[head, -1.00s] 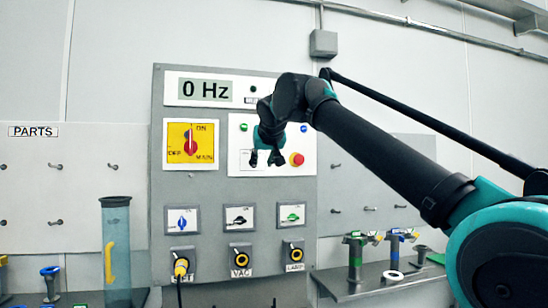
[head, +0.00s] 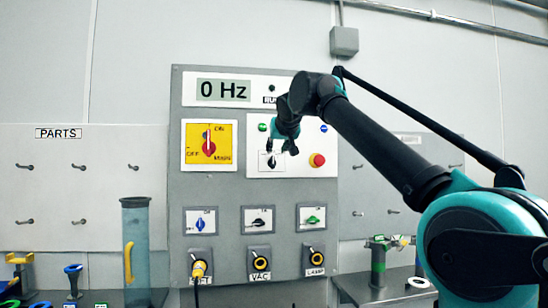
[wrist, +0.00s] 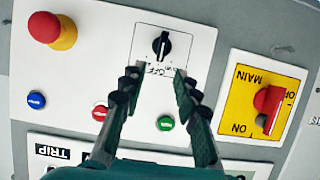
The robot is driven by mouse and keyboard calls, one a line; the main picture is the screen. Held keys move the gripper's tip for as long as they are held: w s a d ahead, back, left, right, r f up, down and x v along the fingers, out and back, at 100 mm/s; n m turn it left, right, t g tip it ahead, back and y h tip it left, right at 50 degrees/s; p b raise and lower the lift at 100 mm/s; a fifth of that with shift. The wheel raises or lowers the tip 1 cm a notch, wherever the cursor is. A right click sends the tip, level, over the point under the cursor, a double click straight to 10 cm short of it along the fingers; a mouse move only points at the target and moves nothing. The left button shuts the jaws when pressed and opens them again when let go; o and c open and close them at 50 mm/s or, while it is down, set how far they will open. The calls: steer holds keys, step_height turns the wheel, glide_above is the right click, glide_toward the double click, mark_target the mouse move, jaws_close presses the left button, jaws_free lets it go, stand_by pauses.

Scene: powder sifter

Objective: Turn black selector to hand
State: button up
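The black selector (head: 271,161) is a small knob on a white plate in the upper right part of the grey control panel. In the wrist view the black selector (wrist: 161,44) shows upside down, with OFF and other small lettering by it, and its white pointer line runs along the picture's height. My gripper (head: 281,149) is in front of the white plate, just above the selector in the head view. In the wrist view my gripper (wrist: 155,82) is open and empty, its two fingers apart with the selector beyond their tips. It appears not to touch the knob.
A red emergency button (head: 317,160) sits right of the selector. A red main switch on a yellow plate (head: 225,153) is to the left. Small green (wrist: 165,123), red and blue buttons lie near the fingers. Lower down are smaller selectors, one black-handled (head: 260,222), above plugs.

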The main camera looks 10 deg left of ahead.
mark_target(273, 157)
steer(key=x, duration=0.6)
steer(key=shift+w+a+f, duration=0.1)
steer(key=shift+w+f, duration=0.05)
steer(key=shift+w, duration=0.15)
steer(key=shift+c, duration=0.6)
jaws_close()
